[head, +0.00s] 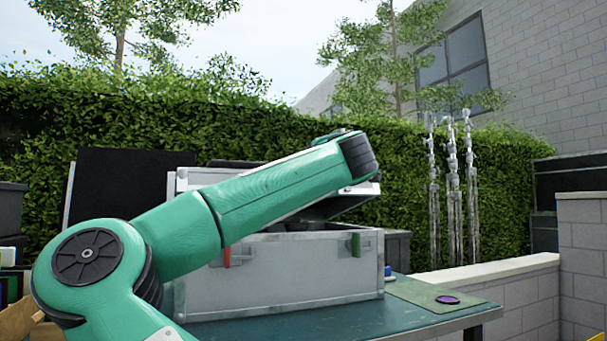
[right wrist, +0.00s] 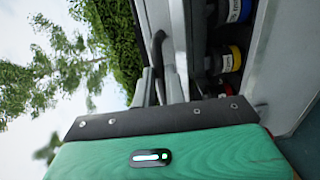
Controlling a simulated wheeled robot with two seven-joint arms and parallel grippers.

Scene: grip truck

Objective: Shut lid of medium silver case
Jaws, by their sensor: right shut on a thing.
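The silver case (head: 310,275) stands on a dark green table in the head view, with a red and a green latch on its front. Its lid (head: 366,189) is partly open, tilted above the body with a dark inside; my green arm covers much of it. In the right wrist view my right gripper (right wrist: 162,88) is shut at the edge of the lid (right wrist: 178,40), by a dark handle-like strip; the exact contact is hard to see. Bottles with blue and yellow labels (right wrist: 236,58) show inside the case. My left gripper is not visible.
The table (head: 350,325) has a green mat (head: 425,295) with a purple disc (head: 447,299) right of the case. A black panel (head: 125,185) stands behind on the left. A hedge and low wall lie beyond.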

